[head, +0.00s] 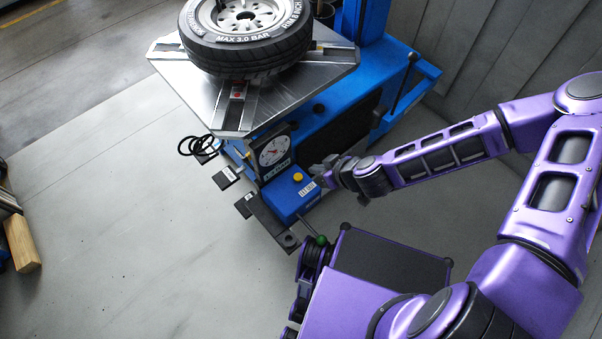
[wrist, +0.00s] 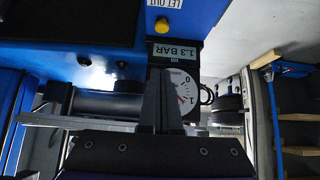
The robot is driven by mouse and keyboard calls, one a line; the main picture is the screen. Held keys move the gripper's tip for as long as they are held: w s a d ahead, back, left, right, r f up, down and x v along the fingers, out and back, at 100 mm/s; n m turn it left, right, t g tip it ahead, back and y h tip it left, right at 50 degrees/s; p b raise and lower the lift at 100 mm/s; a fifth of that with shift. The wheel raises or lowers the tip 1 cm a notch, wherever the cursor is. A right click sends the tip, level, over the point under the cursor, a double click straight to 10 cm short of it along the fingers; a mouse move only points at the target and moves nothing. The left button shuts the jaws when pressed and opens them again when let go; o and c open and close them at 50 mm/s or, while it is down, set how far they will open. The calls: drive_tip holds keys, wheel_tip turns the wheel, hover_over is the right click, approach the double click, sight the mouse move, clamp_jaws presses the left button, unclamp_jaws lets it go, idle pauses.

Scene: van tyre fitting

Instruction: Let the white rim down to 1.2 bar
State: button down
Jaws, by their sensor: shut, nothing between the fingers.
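The tyre on the white rim (head: 240,16) lies flat on the changer's metal turntable (head: 195,88). The tyre wall reads MAX 3.0 BAR. Below the turntable are a round dial gauge (head: 274,151) and a blue box with a yellow button (head: 298,177). The wrist view is upside down and shows the yellow button (wrist: 162,25) with a LET OUT label (wrist: 165,3). The display (wrist: 176,52) there reads 1.3 BAR. My gripper (head: 318,172) is shut and empty, just right of the button and apart from it. Its fingers (wrist: 159,73) partly hide the dial (wrist: 181,87).
Black pedal-like blocks (head: 226,177) stick out at the machine's left foot. A black hose loop (head: 196,146) hangs at the turntable's near left edge. A blue column (head: 364,20) rises behind. The floor at left is clear, with wooden pieces (head: 22,244) at the far left edge.

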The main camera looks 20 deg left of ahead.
drive_tip(key=b, duration=0.2)
hover_over(295, 174)
drive_tip(key=s+d, duration=0.1)
drive_tip(key=d, duration=0.1)
wheel_tip(295, 174, down, 8)
drive_tip(key=shift+r, duration=0.1)
drive_tip(key=shift+d+f, duration=0.2)
drive_tip(key=shift+f, duration=0.8)
drive_tip(key=shift+f+b, duration=0.3)
drive_tip(key=shift+f, duration=0.45)
drive_tip(key=shift+s, duration=0.1)
